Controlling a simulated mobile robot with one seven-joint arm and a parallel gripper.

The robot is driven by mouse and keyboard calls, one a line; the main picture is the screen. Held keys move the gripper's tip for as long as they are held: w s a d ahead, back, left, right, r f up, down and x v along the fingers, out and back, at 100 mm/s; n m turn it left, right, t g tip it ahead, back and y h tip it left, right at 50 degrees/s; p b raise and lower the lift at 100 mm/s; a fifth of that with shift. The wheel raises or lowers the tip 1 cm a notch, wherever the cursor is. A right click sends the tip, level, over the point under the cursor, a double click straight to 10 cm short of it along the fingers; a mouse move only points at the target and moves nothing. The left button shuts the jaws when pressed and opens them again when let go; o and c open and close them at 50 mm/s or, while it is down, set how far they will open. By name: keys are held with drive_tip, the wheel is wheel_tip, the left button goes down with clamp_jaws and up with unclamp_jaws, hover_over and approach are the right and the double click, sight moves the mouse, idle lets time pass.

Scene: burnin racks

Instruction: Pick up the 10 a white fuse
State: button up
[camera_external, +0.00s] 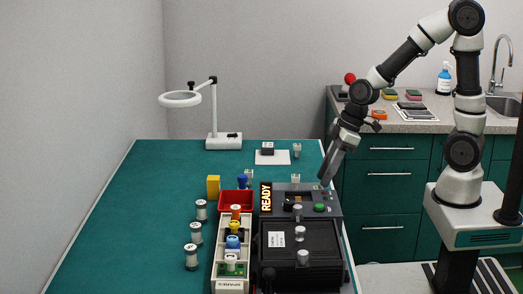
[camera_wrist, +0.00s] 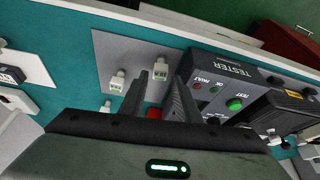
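Several small white fuses with green-marked labels stand below my gripper in the wrist view. One white fuse (camera_wrist: 161,68) shows between the fingertips, and another (camera_wrist: 117,82) stands just left of them. A third (camera_wrist: 105,107) is partly hidden by the gripper body. The labels are too small to tell surely which is 10 A. My gripper (camera_wrist: 166,66) is open, with nothing visibly held. In the external view my gripper (camera_external: 325,183) points down near the tester's back right corner; white fuses (camera_external: 297,149) (camera_external: 295,178) stand behind the tester.
The tester (camera_wrist: 226,85), with its green button, is close on the right. A red part (camera_wrist: 153,113) shows between the fingers. A red bin (camera_external: 235,201), a spares rack (camera_external: 229,277) and several spools (camera_external: 196,233) stand left of it. A magnifier lamp (camera_external: 224,141) stands at the back.

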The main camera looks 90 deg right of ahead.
sight(319, 187)
drive_tip(key=b+x, duration=0.1)
drive_tip(key=x, duration=0.4)
drive_tip(key=shift+w+f, duration=0.1)
drive_tip(key=shift+f, duration=0.2)
clamp_jaws()
